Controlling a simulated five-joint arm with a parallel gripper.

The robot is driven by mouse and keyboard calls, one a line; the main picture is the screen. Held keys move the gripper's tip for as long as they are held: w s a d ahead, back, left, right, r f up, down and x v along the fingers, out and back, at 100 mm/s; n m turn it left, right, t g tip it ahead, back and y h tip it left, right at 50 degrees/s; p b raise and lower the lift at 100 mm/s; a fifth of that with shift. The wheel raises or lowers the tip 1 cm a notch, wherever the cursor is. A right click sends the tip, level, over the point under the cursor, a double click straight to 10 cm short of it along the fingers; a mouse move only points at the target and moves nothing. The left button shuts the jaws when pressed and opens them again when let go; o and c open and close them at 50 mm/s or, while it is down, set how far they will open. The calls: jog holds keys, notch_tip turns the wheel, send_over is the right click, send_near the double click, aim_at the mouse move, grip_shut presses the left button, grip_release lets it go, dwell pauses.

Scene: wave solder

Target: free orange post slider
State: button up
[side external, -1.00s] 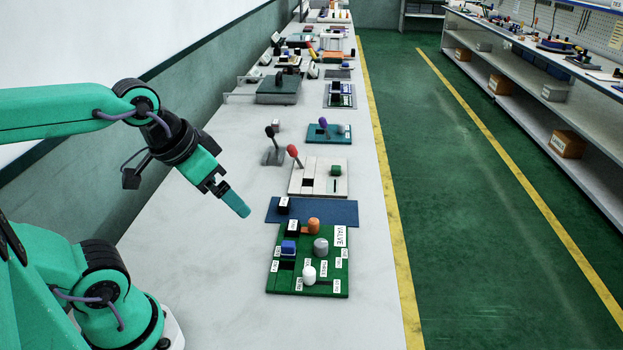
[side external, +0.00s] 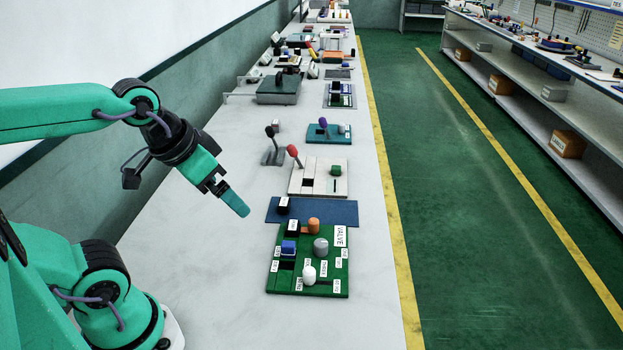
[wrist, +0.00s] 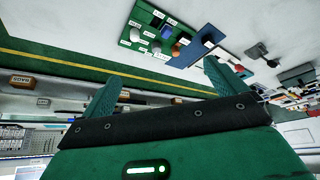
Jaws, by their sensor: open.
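The orange post (side external: 313,225) stands upright near the far edge of the green valve board (side external: 271,279). It also shows in the wrist view (wrist: 176,50), on the same green board (wrist: 140,17). A grey knob (side external: 320,247), a white knob (side external: 309,274) and a blue block (side external: 288,247) sit on the board near it. My gripper (side external: 236,202) hangs above the bench, left of and behind the board, touching nothing. In the wrist view my gripper's fingers (wrist: 160,82) are wide apart with nothing between them. The slot beneath the orange post is too small to make out.
A blue mat (side external: 345,212) with a black block lies just behind the board. Beyond it stands a pale panel (side external: 308,180) with a red-knobbed lever (side external: 293,152). The bench (side external: 210,270) is clear left of the board. Its right side ends at a yellow floor line.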

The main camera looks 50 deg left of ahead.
jog(key=shift+w, duration=0.15)
jog(key=c, duration=0.7)
jog(key=shift+w+r, duration=0.1)
jog(key=shift+w, duration=0.1)
jog(key=c, duration=0.3)
jog(key=g, duration=0.5)
send_over(313, 220)
jog(key=f, duration=1.4)
jog(key=shift+s+f, duration=0.2)
jog(key=shift+w+f+g, duration=0.3)
jog(key=shift+f, duration=0.25)
jog(key=shift+f, duration=3.9)
